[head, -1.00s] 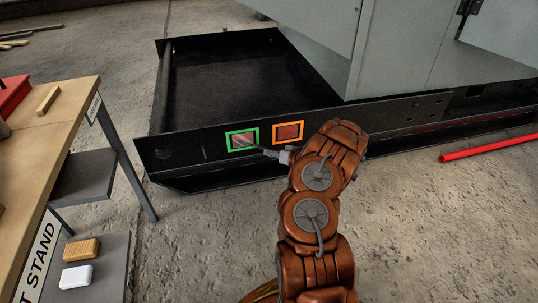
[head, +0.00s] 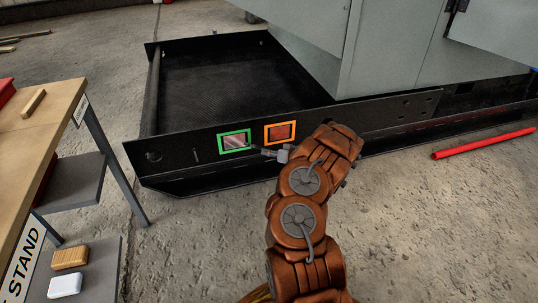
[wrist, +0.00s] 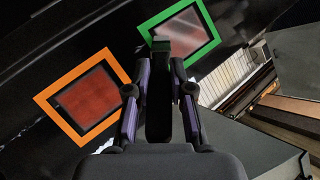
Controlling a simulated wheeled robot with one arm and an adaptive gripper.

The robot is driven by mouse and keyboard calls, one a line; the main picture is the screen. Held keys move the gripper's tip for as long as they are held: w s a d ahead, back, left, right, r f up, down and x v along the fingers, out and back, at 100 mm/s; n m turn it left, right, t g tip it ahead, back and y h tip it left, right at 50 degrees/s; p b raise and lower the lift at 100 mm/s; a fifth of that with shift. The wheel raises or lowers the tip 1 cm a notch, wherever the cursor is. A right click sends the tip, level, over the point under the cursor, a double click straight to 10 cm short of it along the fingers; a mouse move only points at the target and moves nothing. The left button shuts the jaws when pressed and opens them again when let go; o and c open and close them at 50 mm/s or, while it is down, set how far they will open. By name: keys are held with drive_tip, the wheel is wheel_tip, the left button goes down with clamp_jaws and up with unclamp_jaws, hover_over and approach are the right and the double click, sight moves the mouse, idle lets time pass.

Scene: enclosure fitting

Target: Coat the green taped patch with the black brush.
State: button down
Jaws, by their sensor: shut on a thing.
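The green taped patch (head: 234,142) is on the front wall of the black tray-like base. Its inside looks pale and shiny in the head view. In the wrist view the green patch (wrist: 185,30) has a reddish-brown inside with a glossy sheen. My gripper (wrist: 158,80) is shut on the black brush (wrist: 163,105), which points at the wall. The brush's tip overlaps the lower left edge of the green frame in the wrist view; I cannot tell whether it touches. In the head view my gripper (head: 270,153) is just right of the green patch.
An orange taped patch (head: 280,132) with a red-brown inside is right of the green one. A grey cabinet (head: 390,50) stands behind. A red bar (head: 484,143) lies on the floor at right. A wooden-topped stand (head: 45,120) is at left.

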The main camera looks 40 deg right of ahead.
drive_tip(key=a+b, duration=0.1)
drive_tip(key=w+a+b, duration=0.1)
drive_tip(key=b, duration=0.1)
drive_tip(key=a+b, duration=0.2)
drive_tip(key=shift+w+a, duration=0.1)
drive_tip(key=shift+w, duration=0.3)
idle(0.4)
drive_tip(key=shift+s, duration=0.1)
